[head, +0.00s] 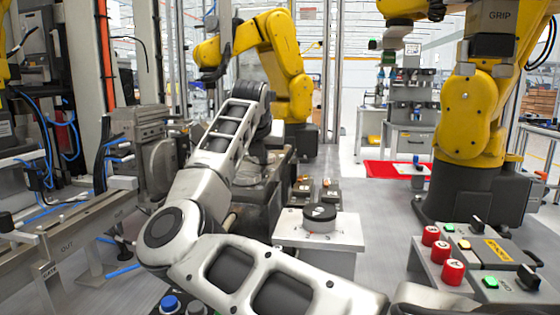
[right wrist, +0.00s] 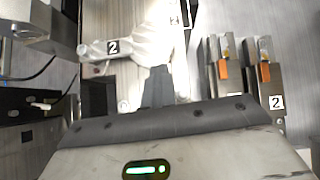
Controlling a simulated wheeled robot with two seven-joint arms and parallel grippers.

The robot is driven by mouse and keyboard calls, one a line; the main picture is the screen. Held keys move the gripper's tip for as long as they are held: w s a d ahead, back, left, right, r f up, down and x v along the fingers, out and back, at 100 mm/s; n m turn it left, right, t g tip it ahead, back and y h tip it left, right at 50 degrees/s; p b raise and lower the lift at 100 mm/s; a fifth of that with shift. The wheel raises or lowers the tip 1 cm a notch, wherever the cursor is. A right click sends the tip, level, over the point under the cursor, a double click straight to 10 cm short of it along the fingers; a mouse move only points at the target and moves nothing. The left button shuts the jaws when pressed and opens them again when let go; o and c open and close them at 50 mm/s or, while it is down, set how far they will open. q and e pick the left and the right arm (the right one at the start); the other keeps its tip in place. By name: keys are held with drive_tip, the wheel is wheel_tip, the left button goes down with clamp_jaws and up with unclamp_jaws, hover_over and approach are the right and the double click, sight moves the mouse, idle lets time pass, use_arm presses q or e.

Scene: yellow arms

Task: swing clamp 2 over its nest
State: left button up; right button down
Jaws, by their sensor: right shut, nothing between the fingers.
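In the right wrist view, a pale arm marked 2 (right wrist: 112,47), which looks like clamp 2, extends left from a rounded white body (right wrist: 152,46). My right gripper (right wrist: 158,88) is shut and empty, its dark fingertips just below that white body in the picture; whether they touch it I cannot tell. A dark recess (right wrist: 98,97) lies below the marked arm; whether it is the nest I cannot tell. In the head view my right gripper (head: 264,150) points down over a dark machine fixture (head: 232,203), and my own arm hides much of it. My left gripper is not in view.
Two orange-tipped blocks stand to the right in the right wrist view, one with a 2 plate (right wrist: 277,101). In the head view, a white pedestal with a dark dial (head: 320,217) and a panel with red buttons (head: 452,271) stand to the right. Yellow robots (head: 275,55) stand behind.

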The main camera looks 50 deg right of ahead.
drive_tip(key=shift+w, duration=0.1)
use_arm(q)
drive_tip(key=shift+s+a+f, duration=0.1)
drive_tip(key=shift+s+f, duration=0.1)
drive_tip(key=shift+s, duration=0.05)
use_arm(e)
drive_tip(key=shift+s+a+f+b, duration=0.1)
drive_tip(key=shift+s+a+b, duration=0.1)
drive_tip(key=shift+s+b, duration=0.1)
drive_tip(key=shift+s+a+b, duration=0.35)
drive_tip(key=shift+a+b, duration=0.15)
drive_tip(key=shift+a, duration=0.1)
drive_tip(key=shift+s+a+b, duration=0.3)
drive_tip(key=shift+a+b, duration=0.2)
drive_tip(key=shift+a, duration=0.1)
drive_tip(key=v, duration=1.1)
drive_tip(key=shift+s+d, duration=0.25)
drive_tip(key=shift+s, duration=0.1)
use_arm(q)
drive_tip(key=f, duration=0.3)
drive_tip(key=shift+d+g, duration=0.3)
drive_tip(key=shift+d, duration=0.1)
